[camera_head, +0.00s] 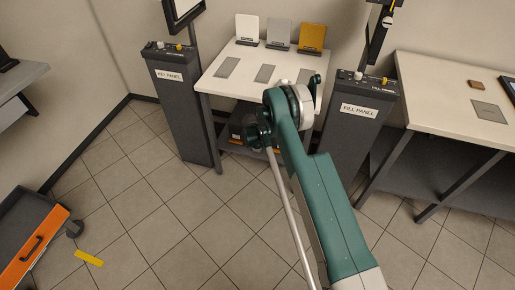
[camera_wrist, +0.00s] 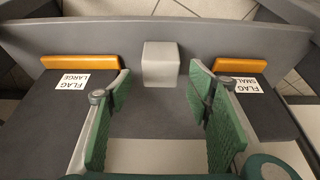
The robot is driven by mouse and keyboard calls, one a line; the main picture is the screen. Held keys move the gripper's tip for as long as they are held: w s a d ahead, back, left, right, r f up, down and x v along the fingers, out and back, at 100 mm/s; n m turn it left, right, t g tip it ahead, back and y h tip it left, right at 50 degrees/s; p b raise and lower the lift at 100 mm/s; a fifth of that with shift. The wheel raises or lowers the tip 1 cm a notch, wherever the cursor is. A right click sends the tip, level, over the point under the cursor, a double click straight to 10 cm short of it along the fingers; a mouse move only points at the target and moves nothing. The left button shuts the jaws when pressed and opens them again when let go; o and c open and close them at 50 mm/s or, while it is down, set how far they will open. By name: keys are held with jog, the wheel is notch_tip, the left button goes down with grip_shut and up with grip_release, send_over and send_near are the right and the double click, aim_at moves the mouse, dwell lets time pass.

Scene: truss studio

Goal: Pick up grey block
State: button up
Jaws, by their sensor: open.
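The grey block (camera_wrist: 160,63) is a small light-grey cube in the wrist view. It sits on a dark grey surface between two orange bars. My gripper (camera_wrist: 159,95) is open, with one green-padded finger on each side of the picture. The block lies ahead of the gap between the fingertips, with nothing held.
Orange bars lie beside labels FLAG LARGE (camera_wrist: 72,82) and FLAG SMALL (camera_wrist: 238,84). A dark raised edge (camera_wrist: 220,35) runs behind the block. The white table (camera_head: 238,88) stands between the KEY PANEL (camera_head: 180,100) and FILL PANEL (camera_head: 355,120) pedestals. A yellow strip (camera_head: 89,258) lies on the floor.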

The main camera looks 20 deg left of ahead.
jog(key=shift+b+x, duration=0.45)
jog(key=shift+x, duration=1.25)
jog(key=c, duration=1)
